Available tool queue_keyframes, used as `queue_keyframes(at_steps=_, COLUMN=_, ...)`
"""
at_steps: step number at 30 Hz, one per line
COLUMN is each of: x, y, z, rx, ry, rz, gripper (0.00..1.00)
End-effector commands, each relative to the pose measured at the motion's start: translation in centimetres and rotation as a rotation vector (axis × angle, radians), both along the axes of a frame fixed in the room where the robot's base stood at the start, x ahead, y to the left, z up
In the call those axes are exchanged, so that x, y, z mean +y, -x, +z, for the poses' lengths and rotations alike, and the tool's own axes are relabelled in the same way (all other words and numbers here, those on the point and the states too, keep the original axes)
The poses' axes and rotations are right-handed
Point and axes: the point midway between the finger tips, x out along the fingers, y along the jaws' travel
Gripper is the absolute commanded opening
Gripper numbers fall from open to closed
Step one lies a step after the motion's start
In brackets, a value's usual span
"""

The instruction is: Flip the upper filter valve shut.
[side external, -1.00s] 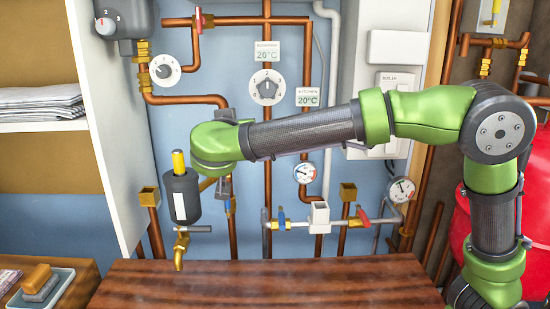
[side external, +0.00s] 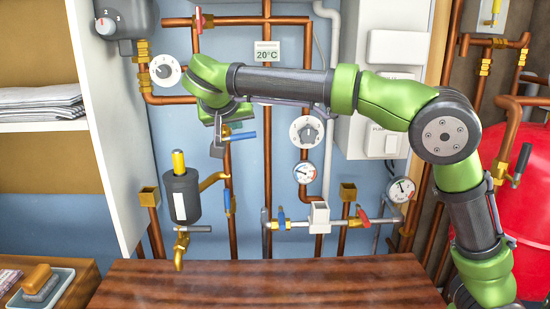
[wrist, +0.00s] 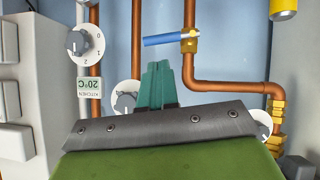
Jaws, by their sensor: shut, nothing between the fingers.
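The upper filter valve is on a vertical copper pipe. Its blue handle (side external: 242,136) points right, crosswise to the pipe. The wrist view, which is upside down, shows this blue handle (wrist: 165,40) and its brass body (wrist: 189,43). The lower valve's blue handle (side external: 227,203) lies along the same pipe. The dark filter canister (side external: 183,196) with a yellow top stands to their left. In the wrist view the fingertips (wrist: 157,64) show apart from the handle; depth is hard to judge.
A dial (side external: 307,132) and a gauge (side external: 305,173) sit to the right, with the white boiler box (side external: 385,110) beyond. A white cabinet side (side external: 113,140) stands at the left. The wooden worktop (side external: 260,282) below is clear.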

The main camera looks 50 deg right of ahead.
Motion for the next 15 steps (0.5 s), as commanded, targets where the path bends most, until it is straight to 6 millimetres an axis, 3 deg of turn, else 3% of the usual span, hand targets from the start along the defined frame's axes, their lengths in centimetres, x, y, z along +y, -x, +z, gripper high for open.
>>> queue_keyframes(at_steps=6, x=-3.2, y=-2.4, z=-2.6, rx=0.002, ry=0.001, rz=-0.003, gripper=0.00)
queue_keyframes(at_steps=15, x=-5.4, y=-4.3, z=-4.5, rx=-0.001, ry=0.001, rz=0.000, gripper=0.00)
